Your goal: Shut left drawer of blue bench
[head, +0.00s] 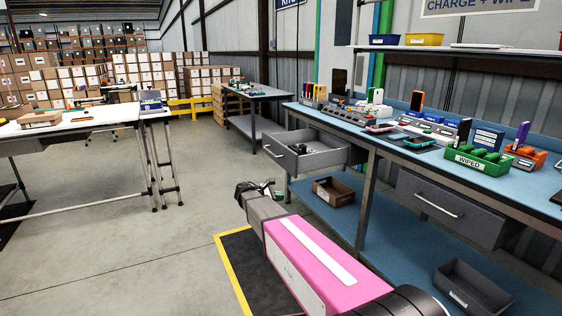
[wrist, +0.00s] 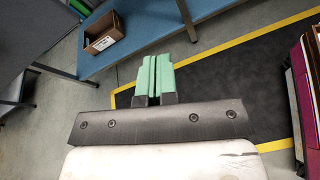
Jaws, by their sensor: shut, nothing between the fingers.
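The blue bench (head: 400,145) stands at the right in the head view. Its left drawer (head: 318,158) is pulled out, with a light bar handle on its grey front and a small dark object inside. The bench's right drawer (head: 450,208) looks closed. My gripper (head: 262,187) is in front of and below the open drawer, apart from it, at the end of my pink arm. In the wrist view, the green fingertips of my gripper (wrist: 154,76) are together and empty, above the floor. A grey part at the upper left there may be the drawer; I cannot tell.
A cardboard box (head: 335,191) sits on the bench's blue lower shelf, also in the wrist view (wrist: 103,40). A grey bin (head: 474,287) is on the shelf at right. A dark mat with yellow edging (head: 228,262) lies below my arm. Open floor lies to the left.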

